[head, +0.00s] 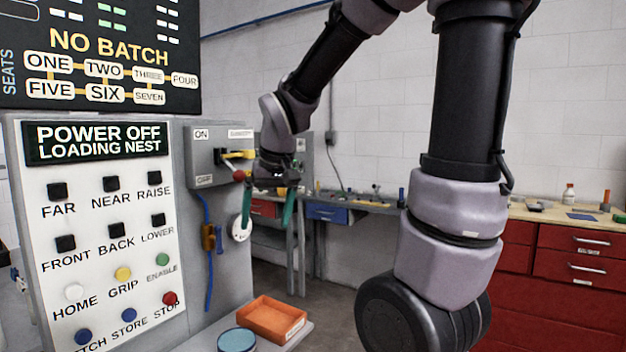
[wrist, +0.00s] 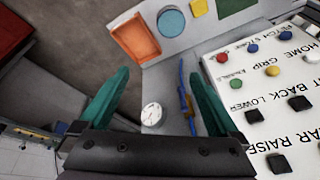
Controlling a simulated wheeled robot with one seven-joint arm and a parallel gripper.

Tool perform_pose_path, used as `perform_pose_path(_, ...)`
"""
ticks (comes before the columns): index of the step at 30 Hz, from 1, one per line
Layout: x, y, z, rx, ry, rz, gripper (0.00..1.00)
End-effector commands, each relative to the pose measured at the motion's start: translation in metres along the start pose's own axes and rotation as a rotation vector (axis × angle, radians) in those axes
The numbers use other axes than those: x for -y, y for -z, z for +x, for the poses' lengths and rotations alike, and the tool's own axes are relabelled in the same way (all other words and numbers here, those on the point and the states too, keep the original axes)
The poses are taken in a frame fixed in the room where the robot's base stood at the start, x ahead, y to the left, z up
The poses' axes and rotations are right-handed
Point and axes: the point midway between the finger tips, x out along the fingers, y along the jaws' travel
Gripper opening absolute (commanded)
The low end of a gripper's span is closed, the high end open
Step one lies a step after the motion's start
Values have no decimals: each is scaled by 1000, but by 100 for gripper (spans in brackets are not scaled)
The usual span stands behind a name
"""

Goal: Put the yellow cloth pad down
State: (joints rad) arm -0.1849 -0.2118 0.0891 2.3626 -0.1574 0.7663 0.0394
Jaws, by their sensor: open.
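My gripper (head: 266,226) hangs in front of the switch box (head: 208,152), its two green fingers spread apart and nothing between them. In the wrist view the gripper (wrist: 157,76) is likewise open and empty. A small flat yellow piece, which looks like the yellow cloth pad (wrist: 199,8), lies on the grey shelf at the top of the wrist view, beyond the blue round dish. It is well apart from my fingers and partly cut by the frame edge. I do not see the pad in the head view.
The shelf also holds an orange tray (head: 271,319) and the blue round dish (head: 237,341). A button panel (head: 105,230) stands at left. A white round dial (wrist: 152,115) and blue cable (head: 208,260) are near the gripper. Red drawers (head: 575,262) stand at right.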

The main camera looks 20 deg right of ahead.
Motion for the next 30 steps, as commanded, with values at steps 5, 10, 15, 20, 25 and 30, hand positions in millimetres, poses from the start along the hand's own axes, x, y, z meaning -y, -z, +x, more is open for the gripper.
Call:
perform_pose_path(5,-34,-24,-69,-133,48,180,97)
perform_pose_path(10,-50,-50,-109,-227,99,301,97)
perform_pose_path(15,-55,-65,-125,-273,130,356,97)
perform_pose_path(20,-56,-68,-128,-279,135,366,97)
perform_pose_path(25,-56,-68,-128,-279,135,365,97)
perform_pose_path(30,-56,-67,-128,-279,135,364,97)
